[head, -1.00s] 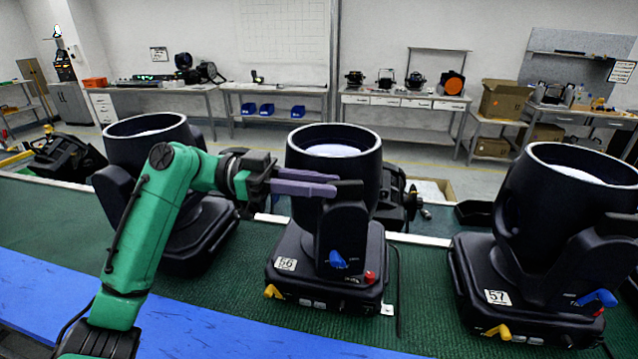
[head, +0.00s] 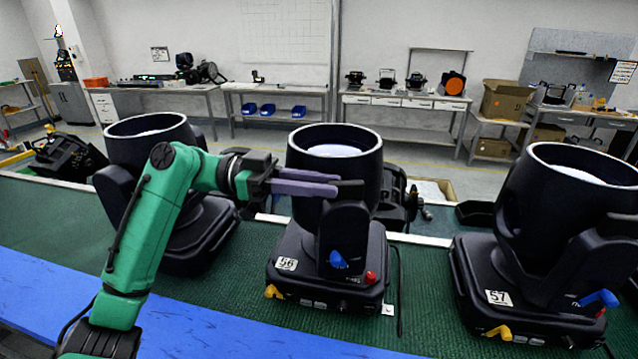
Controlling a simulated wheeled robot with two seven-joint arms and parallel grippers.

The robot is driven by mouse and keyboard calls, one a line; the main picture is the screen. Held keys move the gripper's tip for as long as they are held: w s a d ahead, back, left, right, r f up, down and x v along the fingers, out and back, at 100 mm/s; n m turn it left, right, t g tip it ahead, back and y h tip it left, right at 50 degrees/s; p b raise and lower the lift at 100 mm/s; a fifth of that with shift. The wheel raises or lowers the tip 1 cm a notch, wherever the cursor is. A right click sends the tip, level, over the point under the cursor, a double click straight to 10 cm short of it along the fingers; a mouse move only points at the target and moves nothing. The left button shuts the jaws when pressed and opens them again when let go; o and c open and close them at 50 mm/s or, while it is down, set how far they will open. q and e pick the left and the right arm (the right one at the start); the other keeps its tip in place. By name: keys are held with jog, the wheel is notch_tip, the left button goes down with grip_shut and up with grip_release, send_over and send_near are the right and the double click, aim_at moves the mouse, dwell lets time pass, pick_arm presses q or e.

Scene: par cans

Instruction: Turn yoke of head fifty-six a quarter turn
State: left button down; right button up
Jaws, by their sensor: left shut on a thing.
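The moving head with the label 56 (head: 287,264) stands on the green bench mat in the middle of the head view. Its black barrel (head: 306,153) points up with a pale lens on top. Its yoke arm (head: 345,236) faces me, with a blue lever (head: 338,260) low on it and a red knob on the base beside it. My left gripper (head: 350,188) reaches in from the left, its purple fingers shut on the top of the yoke arm in front of the barrel. The exact contact is partly hidden. My right gripper is not in view.
Head 57 (head: 497,297) stands close on the right. Another head (head: 150,158) stands on the left, partly behind my left arm. A black cable lies right of head 56.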

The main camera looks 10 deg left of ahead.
pick_arm(q)
jog(key=shift+f, duration=0.1)
jog(key=c, duration=1.1)
grip_release()
jog(key=shift+d, duration=0.1)
jog(key=shift+a+b, duration=0.3)
jog(key=a+b, duration=0.4)
jog(key=a, duration=0.7)
jog(key=shift+a, duration=0.15)
